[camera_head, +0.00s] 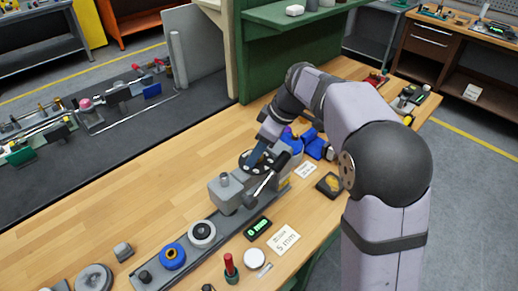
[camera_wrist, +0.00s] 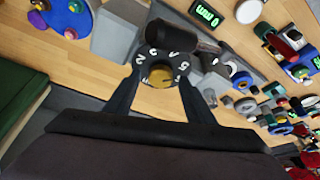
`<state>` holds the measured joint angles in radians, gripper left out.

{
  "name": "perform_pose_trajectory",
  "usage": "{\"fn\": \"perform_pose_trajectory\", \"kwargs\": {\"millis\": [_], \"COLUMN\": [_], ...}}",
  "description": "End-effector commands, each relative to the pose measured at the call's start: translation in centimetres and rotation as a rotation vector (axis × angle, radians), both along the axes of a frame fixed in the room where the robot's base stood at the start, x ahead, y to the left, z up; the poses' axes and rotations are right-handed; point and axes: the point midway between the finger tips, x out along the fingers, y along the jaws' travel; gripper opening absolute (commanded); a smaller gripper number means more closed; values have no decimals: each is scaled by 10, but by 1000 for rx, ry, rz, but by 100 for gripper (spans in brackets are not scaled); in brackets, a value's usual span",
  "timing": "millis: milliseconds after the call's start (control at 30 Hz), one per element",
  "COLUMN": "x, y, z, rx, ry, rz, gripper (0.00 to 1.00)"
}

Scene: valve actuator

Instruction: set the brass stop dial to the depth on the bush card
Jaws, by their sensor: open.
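The brass stop dial (camera_wrist: 160,75) is a round brass knob on a black ring with white digits, among them 2 and 5. In the head view the black ring (camera_head: 246,165) shows partly behind my gripper. My gripper (camera_wrist: 157,82) is open, with its fingers on either side of the brass knob; I cannot tell whether they touch it. It also shows from the side in the head view (camera_head: 262,152). The bush card (camera_head: 284,238) is a white card that appears to read 5 mm. A green display (camera_head: 258,228) reads 0 mm; it also shows in the wrist view (camera_wrist: 206,13).
A grey block (camera_head: 226,196) with a black-handled lever (camera_head: 270,178) stands beside the dial. Blue and white rings (camera_head: 202,233) lie along the grey rail. A white disc (camera_head: 254,258) and a red-handled tool (camera_head: 230,268) are in front.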

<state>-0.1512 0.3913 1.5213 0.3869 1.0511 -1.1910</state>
Motion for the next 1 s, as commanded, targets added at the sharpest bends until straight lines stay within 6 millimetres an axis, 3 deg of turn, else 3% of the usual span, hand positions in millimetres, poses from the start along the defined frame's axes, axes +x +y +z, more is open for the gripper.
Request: {"fn": "perform_pose_trajectory", "kwargs": {"millis": [167,600,1000], "x": [-1,-9,-11], "y": [-4,-23,-26], "z": [8,59,68], "rx": [0,1,0], "ry": [-2,-3,-1], "rz": [0,-1,0], "gripper": [49,49,49]}}
